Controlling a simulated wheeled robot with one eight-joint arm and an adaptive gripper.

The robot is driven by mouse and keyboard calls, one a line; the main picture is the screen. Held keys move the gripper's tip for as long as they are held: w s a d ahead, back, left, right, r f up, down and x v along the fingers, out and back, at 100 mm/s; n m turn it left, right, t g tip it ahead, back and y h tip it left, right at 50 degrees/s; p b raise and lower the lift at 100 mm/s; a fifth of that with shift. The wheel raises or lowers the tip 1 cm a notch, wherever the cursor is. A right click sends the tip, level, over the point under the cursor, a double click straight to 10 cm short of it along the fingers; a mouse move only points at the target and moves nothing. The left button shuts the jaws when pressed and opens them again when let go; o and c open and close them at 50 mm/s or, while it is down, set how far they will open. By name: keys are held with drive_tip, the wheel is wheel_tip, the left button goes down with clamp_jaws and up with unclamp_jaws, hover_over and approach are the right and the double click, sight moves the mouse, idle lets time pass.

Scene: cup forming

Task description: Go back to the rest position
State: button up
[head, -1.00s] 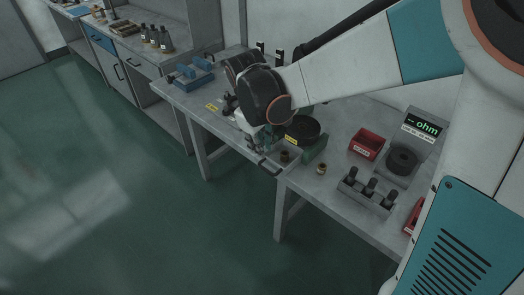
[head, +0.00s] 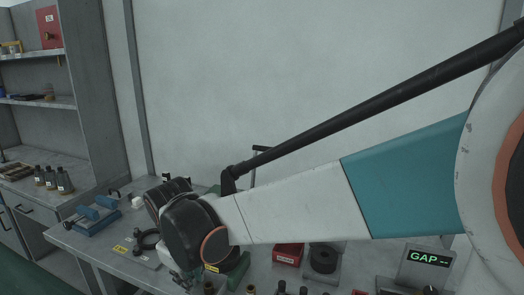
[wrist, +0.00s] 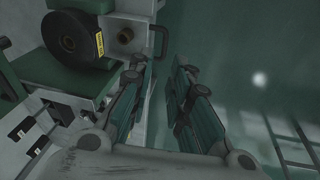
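My gripper (wrist: 163,95) shows in the wrist view with its two dark green fingers apart and nothing between them. It hangs near the bench's front edge, with green floor beyond the fingers on the right. In the head view my arm reaches left over the bench, and the wrist hides most of the gripper at the lower left. A green machine with a black round part (wrist: 78,40) bearing a yellow label is left of the fingers. A small brass piece (wrist: 125,35) is beside it.
On the bench stand a blue vise (head: 92,216), a red bin (head: 288,254), a black cylinder (head: 323,259) and a display (head: 429,258) reading "GAP --". Shelves with dark bottles (head: 64,180) stand at the left. The wall behind is bare.

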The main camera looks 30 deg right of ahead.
drive_tip(key=s+d+r+m+t, duration=0.2)
drive_tip(key=s+d+m, duration=0.1)
drive_tip(key=s, duration=0.3)
drive_tip(key=s+d+r+m+t+y, duration=0.1)
drive_tip(key=s+d+r+m+t, duration=0.1)
drive_tip(key=s, duration=0.5)
drive_tip(key=shift+s+d+m+t, duration=0.3)
drive_tip(key=shift+d+m+t, duration=0.1)
drive_tip(key=shift+d, duration=0.3)
